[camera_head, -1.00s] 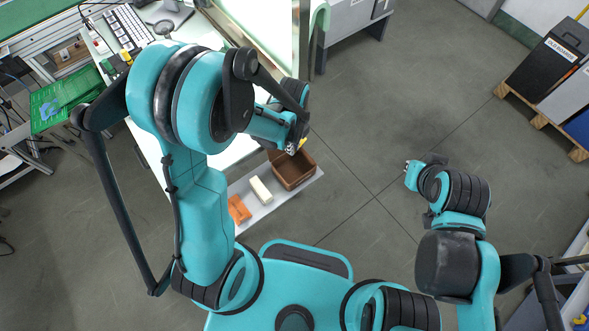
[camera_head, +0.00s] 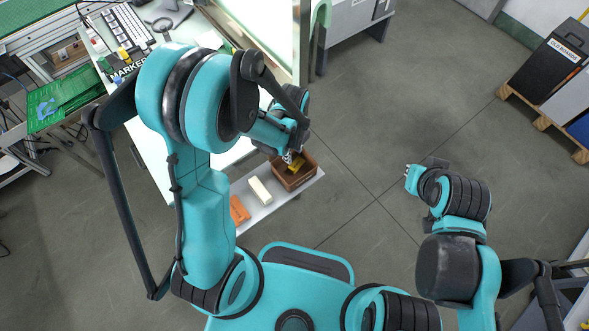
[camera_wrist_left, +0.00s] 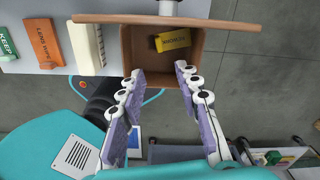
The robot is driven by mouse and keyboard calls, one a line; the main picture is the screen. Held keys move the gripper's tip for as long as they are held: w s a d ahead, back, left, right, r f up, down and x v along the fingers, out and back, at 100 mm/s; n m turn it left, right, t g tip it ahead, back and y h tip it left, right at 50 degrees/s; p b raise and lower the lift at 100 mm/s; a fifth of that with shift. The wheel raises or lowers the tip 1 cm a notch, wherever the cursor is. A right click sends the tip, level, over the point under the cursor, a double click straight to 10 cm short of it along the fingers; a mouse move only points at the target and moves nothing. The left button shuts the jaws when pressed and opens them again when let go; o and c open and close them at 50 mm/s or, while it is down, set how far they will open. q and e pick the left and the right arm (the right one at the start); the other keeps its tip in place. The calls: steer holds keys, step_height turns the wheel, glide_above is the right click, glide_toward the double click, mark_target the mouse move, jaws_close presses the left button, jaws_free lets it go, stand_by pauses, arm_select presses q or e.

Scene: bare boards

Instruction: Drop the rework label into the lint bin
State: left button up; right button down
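The yellow rework label (camera_wrist_left: 173,41) is inside the brown lint bin (camera_wrist_left: 132,45), near its middle in the left wrist view. In the head view the label (camera_head: 296,164) shows inside the bin (camera_head: 293,185), below the gripper. My left gripper (camera_head: 289,157) hangs over the bin's opening. In the left wrist view its fingers (camera_wrist_left: 158,79) are spread wide with nothing between them, apart from the label. My right gripper (camera_head: 409,180) is over bare floor, far from the bin; its fingers are too small to read.
The bin stands at the end of a pale shelf, beside a cream block (camera_head: 260,190) and an orange block (camera_head: 239,210). A keyboard (camera_head: 127,28) lies on the bench at the upper left. Open floor spreads to the right, with crates on a pallet (camera_head: 540,122) at the far right.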

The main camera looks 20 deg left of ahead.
arm_select(q)
step_height(320, 180, up, 12)
stand_by(0.5)
stand_by(0.3)
steer(key=s+a+r+n+t, duration=0.2)
steer(key=s+r+n+t, duration=0.1)
steer(key=n, duration=0.8)
steer(key=s+a+r+n+t, duration=0.3)
steer(key=s+n+t, duration=0.1)
steer(key=n, duration=0.7)
steer(key=shift+s+r+n+b, duration=0.3)
steer(key=shift+s+r+b, duration=0.1)
steer(key=shift+s, duration=0.4)
steer(key=shift+s+f, duration=0.1)
